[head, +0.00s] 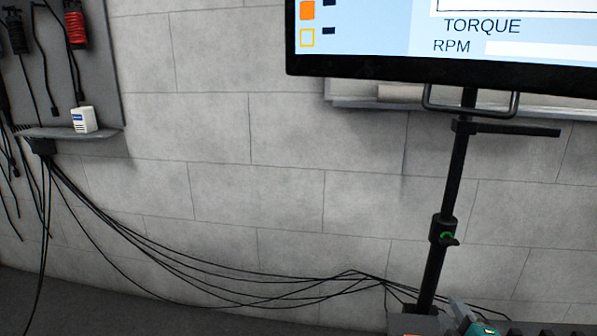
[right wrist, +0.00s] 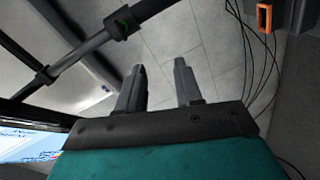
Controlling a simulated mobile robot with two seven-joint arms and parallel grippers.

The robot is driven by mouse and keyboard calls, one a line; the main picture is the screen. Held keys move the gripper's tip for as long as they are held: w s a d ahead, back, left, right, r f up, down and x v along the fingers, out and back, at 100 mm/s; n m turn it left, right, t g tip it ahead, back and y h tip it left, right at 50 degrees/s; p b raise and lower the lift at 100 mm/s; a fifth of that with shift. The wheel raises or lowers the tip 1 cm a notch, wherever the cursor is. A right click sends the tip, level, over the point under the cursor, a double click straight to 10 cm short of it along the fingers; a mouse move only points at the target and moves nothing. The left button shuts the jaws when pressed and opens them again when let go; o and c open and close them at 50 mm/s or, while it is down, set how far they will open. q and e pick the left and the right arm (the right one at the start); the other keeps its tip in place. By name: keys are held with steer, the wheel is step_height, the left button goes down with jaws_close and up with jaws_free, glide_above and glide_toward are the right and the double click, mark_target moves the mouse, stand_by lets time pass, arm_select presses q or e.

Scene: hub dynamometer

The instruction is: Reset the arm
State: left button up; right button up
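My right gripper (head: 462,312) shows in part at the bottom right of the head view, low in front of the monitor stand's base. In the right wrist view, the right gripper (right wrist: 159,68) has its two grey fingers apart, with only wall and floor seen between them. It is open and empty. The teal body of the gripper fills the bottom of that view. My left gripper is not in view.
A large monitor (head: 440,75) stands on a black pole (head: 454,180), which also shows in the right wrist view (right wrist: 88,48). Black cables (head: 200,262) hang and run along the block wall. A tool panel (head: 95,60) with a shelf (head: 70,133) is at left.

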steer(key=s+a+f+m+g+y+p, duration=0.1)
steer(key=s+a+f+m+g+y, duration=0.3)
steer(key=s+a, duration=0.45)
steer(key=s+a+f+m+g+y, duration=0.1)
steer(key=s+a+f+m+y, duration=0.1)
steer(key=s+a+f+m, duration=0.55)
arm_select(q)
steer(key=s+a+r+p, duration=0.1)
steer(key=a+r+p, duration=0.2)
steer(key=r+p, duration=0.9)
steer(key=p, duration=0.3)
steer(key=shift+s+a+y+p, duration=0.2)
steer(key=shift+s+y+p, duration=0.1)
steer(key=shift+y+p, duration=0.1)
arm_select(e)
step_height(320, 180, up, 12)
steer(key=s+d+n+h, duration=0.1)
steer(key=shift+s+r, duration=0.2)
steer(key=shift+s, duration=0.05)
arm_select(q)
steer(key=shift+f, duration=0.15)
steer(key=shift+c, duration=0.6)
arm_select(e)
steer(key=shift+d+n, duration=0.1)
steer(key=shift+n, duration=0.15)
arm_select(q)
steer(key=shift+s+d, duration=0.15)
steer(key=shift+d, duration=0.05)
arm_select(e)
steer(key=shift+s+d, duration=0.1)
